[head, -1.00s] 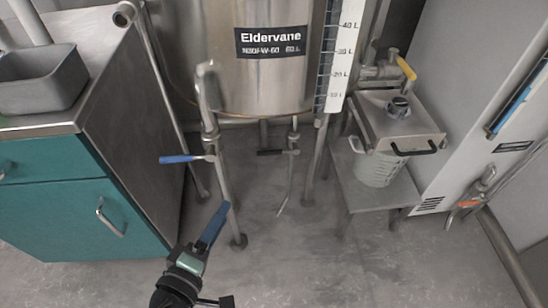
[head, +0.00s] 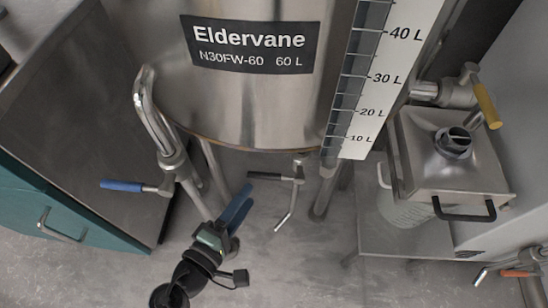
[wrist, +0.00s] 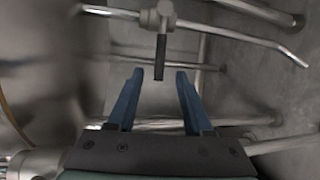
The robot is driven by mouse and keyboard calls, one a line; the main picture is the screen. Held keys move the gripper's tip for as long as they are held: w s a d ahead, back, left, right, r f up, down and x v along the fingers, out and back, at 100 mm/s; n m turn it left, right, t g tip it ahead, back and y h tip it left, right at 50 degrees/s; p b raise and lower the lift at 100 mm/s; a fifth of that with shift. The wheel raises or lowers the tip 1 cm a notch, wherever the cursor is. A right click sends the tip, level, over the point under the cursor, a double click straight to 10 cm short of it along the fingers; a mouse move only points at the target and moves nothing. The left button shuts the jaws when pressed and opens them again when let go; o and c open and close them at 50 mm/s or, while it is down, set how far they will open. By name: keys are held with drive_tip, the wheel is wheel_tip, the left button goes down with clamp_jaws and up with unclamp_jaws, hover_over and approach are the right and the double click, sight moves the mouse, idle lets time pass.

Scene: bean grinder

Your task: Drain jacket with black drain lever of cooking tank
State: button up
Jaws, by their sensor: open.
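The cooking tank (head: 262,105) is a steel cylinder labelled Eldervane. The black drain lever (head: 266,176) sticks out to the left from a thin pipe with a valve under the tank. My gripper (head: 242,192) is open and empty in front of the tank, below and left of the lever in the head view. In the wrist view the black lever (wrist: 159,58) points toward my gripper (wrist: 153,76). Its tip lies between the two blue fingers, near their ends, with a gap on each side. I cannot tell the depth between them.
A blue lever (head: 122,186) sits on a steel pipe left of my gripper. A yellow-handled valve (head: 487,107) and a steel box with a black handle (head: 466,210) are at the right. A teal cabinet (head: 60,222) stands at the left. Tank legs stand around the lever.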

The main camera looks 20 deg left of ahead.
sight(274, 177)
drive_tip(key=b+x, duration=0.3)
drive_tip(key=x, duration=0.8)
drive_tip(key=shift+w, duration=0.1)
drive_tip(key=shift+c, duration=0.3)
clamp_jaws()
idle(0.8)
